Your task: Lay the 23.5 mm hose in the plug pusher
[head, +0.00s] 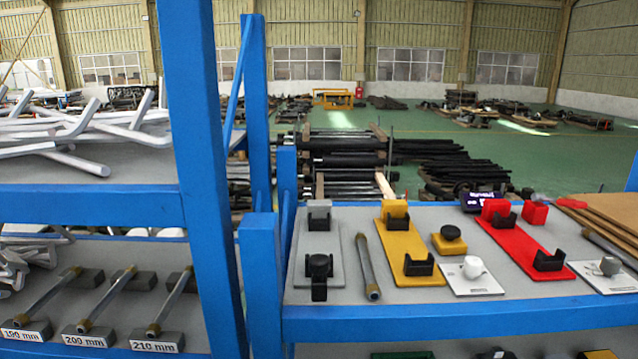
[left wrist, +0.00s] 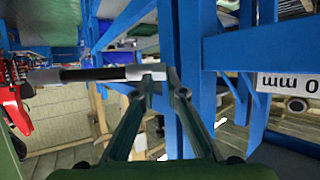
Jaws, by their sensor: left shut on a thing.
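My left gripper (left wrist: 153,78) shows in the left wrist view, its two fingers closed on a rod-like hose (left wrist: 95,74). The hose has a dark middle and light grey ends, and points left from the fingertips. Its size cannot be read. On the right-hand shelf in the head view are a grey plate (head: 334,253), a yellow plate (head: 402,238) and a red plate (head: 518,240), each with dark holders. No label tells which is the plug pusher. A grey tube with brass-coloured ends (head: 366,262) lies between the grey and yellow plates. Neither gripper shows in the head view.
A blue upright (head: 205,150) parts the two shelves. Blue posts (left wrist: 190,60) and a label (left wrist: 290,82) are close to my left gripper.

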